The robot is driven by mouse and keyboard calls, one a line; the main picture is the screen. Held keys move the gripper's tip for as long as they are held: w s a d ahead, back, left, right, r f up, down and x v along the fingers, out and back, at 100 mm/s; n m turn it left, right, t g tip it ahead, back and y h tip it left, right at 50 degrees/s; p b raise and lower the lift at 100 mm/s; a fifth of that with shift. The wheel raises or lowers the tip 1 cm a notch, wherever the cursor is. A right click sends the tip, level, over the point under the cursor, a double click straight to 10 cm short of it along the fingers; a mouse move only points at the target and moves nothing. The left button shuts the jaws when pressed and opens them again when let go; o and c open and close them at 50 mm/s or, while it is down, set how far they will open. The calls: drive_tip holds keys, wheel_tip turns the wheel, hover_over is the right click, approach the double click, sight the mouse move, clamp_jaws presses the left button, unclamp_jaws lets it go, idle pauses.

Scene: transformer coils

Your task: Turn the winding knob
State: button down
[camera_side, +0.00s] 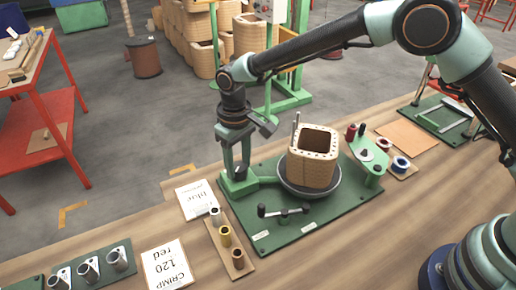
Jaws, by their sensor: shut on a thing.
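My gripper (239,172) points straight down at the left end of the green winding stand. Its fingertips are closed at the top of a green block (236,187), where the winding knob seems to sit; the knob itself is mostly hidden by the fingers. A green arm runs from this block to a dark round turntable (299,191). A tan, square, hollow coil former (312,160) stands upright on the turntable, with a thin metal rod at its left corner.
A strip with several small cylinders (225,236), label cards (166,266) and metal cups (88,271) lie at front left.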

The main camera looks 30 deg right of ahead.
sight(239, 166)
drive_tip(key=shift+m, duration=1.2)
drive_tip(key=shift+r+m, duration=0.1)
drive_tip(key=shift+m, duration=0.2)
drive_tip(key=shift+c, duration=1.6)
unclamp_jaws()
wheel_tip(239, 166, up, 12)
